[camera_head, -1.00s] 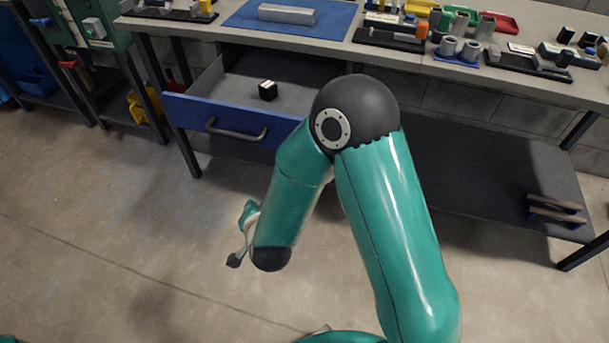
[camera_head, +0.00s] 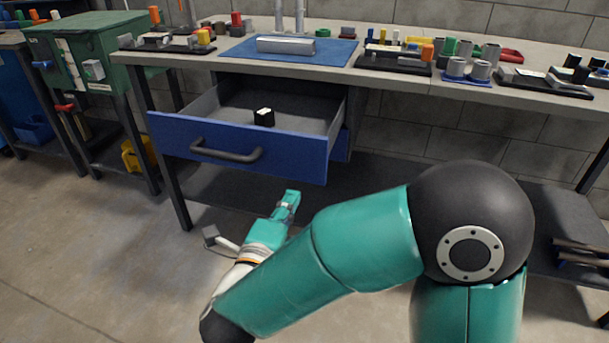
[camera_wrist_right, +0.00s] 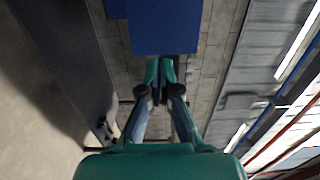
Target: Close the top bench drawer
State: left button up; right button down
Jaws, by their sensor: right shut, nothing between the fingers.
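The top bench drawer (camera_head: 245,147) has a blue front and a dark bar handle (camera_head: 226,150). It is pulled out from under the bench, with its grey inside showing and a small black block (camera_head: 264,117) in it. My right gripper (camera_head: 291,197) is below and in front of the drawer front, its fingers together and empty, pointing toward the bench. In the right wrist view the shut fingertips (camera_wrist_right: 160,66) lie at the lower edge of the blue drawer front (camera_wrist_right: 165,28); contact cannot be told. My left gripper is not in view.
The bench top (camera_head: 335,72) carries a blue mat (camera_head: 236,52) with a metal bar, plus several trays of parts. A dark lower shelf (camera_head: 390,178) runs beneath. A green cabinet (camera_head: 95,40) stands at left. The floor before the drawer is open.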

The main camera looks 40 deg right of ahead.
aim_at(309, 165)
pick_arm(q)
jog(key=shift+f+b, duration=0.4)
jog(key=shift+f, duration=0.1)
pick_arm(e)
jog(key=x, duration=0.9)
jog(key=shift+w, duration=0.1)
